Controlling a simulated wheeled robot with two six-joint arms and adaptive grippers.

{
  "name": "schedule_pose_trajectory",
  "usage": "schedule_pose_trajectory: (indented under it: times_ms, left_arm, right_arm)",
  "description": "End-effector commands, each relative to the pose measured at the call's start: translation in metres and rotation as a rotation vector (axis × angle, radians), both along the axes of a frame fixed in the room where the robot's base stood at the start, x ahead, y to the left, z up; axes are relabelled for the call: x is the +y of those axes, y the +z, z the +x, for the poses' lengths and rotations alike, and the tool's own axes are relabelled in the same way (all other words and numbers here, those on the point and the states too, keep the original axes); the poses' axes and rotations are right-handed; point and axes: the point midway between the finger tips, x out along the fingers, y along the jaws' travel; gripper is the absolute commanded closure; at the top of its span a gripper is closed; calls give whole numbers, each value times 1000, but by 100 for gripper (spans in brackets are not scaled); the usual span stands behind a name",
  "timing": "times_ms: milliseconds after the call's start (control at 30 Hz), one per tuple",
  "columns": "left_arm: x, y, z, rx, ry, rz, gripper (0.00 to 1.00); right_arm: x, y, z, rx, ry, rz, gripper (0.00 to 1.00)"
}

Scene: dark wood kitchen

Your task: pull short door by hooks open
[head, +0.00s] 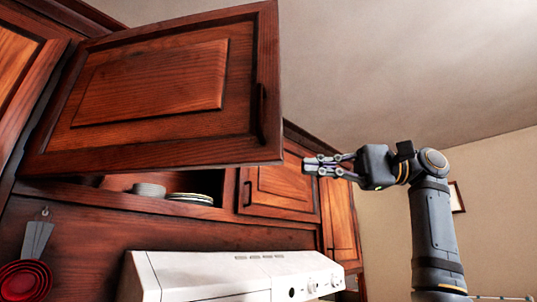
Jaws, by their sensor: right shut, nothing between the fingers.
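A short dark wood cabinet door (150,85) stands swung open at the upper left of the head view. Its dark handle (261,114) is near its right edge. Behind and below the door, part of the cabinet's inside shows, with stacked bowls (149,189) and plates (190,198). My right gripper (312,167) is to the right of the door's lower right corner, apart from the handle. Its fingers are shut with nothing between them. My left gripper is out of view.
A closed cabinet door (283,190) is behind my right gripper, with another (339,222) further right. A white range hood (225,274) sits below the cabinets. Red measuring cups (24,280) hang at the lower left. Open space lies right of the cabinets.

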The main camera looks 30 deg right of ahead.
Motion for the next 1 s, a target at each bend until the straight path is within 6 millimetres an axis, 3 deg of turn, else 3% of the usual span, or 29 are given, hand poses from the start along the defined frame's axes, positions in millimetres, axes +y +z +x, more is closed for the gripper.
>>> schedule_pose_trajectory:
  times_ms: [300, 400, 633, 1000]
  left_arm:
    - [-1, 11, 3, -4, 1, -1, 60]
    - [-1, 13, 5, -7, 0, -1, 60]
    - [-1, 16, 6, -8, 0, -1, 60]
    - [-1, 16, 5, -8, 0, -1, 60]
  right_arm:
    - [64, 2, 30, 0, 2, -3, 100]
    - [79, 1, 29, -5, 0, -3, 100]
    - [95, 1, 7, -3, 0, 0, 100]
    - [98, 0, 3, -1, 0, 0, 100]
